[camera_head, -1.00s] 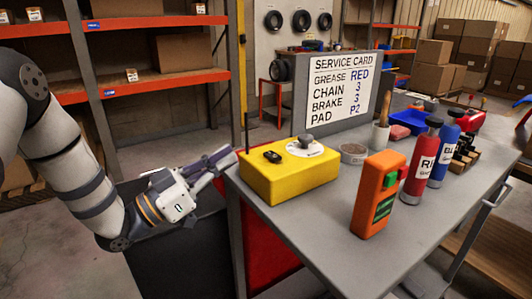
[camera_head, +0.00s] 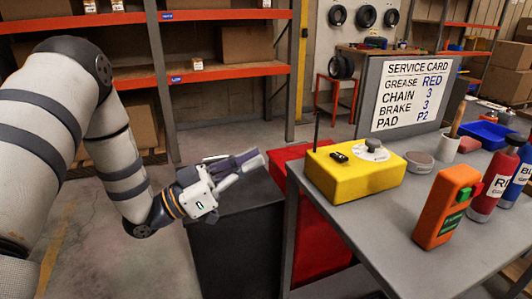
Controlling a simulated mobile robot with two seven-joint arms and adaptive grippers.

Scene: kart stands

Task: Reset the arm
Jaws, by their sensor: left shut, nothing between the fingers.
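My left arm comes in from the left. My left gripper (camera_head: 236,164) is shut and empty. It is left of the grey cart top (camera_head: 349,225), in the air over a dark box-like surface beside the cart, and touches nothing that I can see. My right gripper is not in view.
An orange handheld device (camera_head: 445,207) stands on the cart, with red (camera_head: 495,180) and blue bottles right of it. A service card sign (camera_head: 414,94) stands behind. Orange-beamed shelves (camera_head: 228,74) stand at the back left.

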